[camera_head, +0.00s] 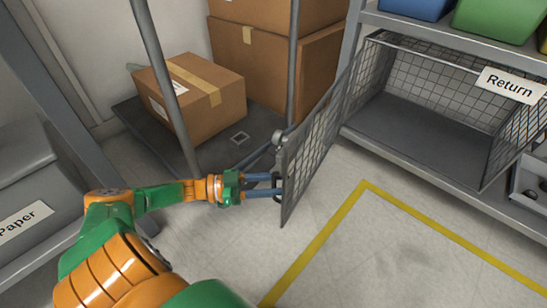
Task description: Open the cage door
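The cage door (316,138) is a grey wire-mesh panel that stands swung wide open, out from the left side of the cage. The cage (385,118) is a wire-mesh box on a shelf with a white "Return" label, and its front is uncovered. My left gripper (277,185) is at the free outer edge of the door, low on its left side. Its two fingers are apart with a gap between them, and their tips are at or touching the door edge. Exact contact is hard to see. My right gripper is not in view.
A flat cart (238,138) with grey upright bars and a cardboard box (196,97) stands left of the door. More cartons (268,60) stack behind. A grey "Paper" bin (25,190) is at the left. The floor inside the yellow line (330,228) is clear.

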